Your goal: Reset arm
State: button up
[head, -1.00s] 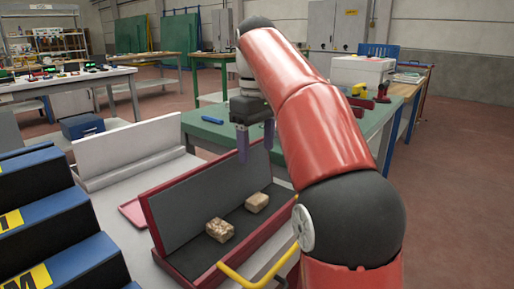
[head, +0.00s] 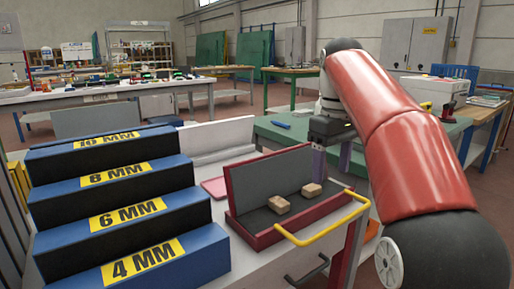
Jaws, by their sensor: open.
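My arm crosses the right side of the head view. My gripper (head: 331,158) hangs pointing down, with its two purple fingers apart and nothing between them. It is just beyond the right end of a red case (head: 262,240) with a dark grey lining, and it appears above the level of the case floor. Two tan blocks, one nearer (head: 279,204) and one farther (head: 311,190), lie inside the case, clear of the fingers. The arm hides part of the green table behind it.
Blue steps (head: 205,262) labelled 4 MM to 10 MM stand at the left. A yellow handle (head: 322,236) sticks out at the case's front. A green table (head: 285,136) stands behind the gripper. A white machine (head: 433,92) and a cluttered bench (head: 110,95) are farther back.

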jog(key=s+f+m+t, duration=0.5)
jog(key=s+f+m, duration=0.2)
jog(key=s+f, duration=1.3)
jog(key=shift+s+f+t, duration=0.3)
jog(key=shift+s+f, duration=0.1)
jog(key=shift+s, duration=0.65)
